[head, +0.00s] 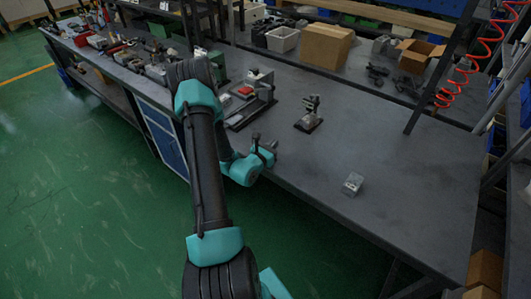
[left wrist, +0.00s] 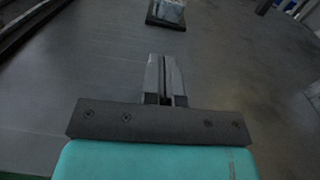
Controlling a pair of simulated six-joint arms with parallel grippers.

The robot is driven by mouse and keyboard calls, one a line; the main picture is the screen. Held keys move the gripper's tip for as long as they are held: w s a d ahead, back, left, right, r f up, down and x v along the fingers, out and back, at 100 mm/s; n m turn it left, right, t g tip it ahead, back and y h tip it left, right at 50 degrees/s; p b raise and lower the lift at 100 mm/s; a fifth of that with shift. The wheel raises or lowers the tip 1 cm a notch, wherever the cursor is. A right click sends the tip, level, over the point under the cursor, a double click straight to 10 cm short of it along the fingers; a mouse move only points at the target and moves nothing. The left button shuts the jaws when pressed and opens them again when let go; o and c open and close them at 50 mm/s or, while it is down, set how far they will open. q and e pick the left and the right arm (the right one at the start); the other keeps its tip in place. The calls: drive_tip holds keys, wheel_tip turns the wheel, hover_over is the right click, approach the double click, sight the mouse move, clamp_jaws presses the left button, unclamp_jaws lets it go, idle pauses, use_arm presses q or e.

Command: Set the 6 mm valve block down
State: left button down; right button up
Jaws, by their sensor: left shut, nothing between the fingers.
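A small silvery metal block (head: 352,184), which looks like a valve block, sits on the dark grey bench (head: 420,200) near its front edge. I cannot read a size on it. My left gripper (head: 272,149) is by the front edge of the bench, left of the block and apart from it. In the left wrist view, its fingers (left wrist: 164,80) are shut together with nothing between them. A metal piece on a dark base (head: 308,114) stands farther back on the bench. A pale piece on a dark base (left wrist: 167,12) shows at the top of the left wrist view. My right gripper is out of view.
A fixture with a red part (head: 247,92) stands on the bench behind my left arm. A dark post (head: 440,65) rises at the right. The bench around the block is clear.

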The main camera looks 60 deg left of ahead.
use_arm(q)
drive_tip(key=v, duration=0.5)
drive_tip(key=shift+s, duration=0.1)
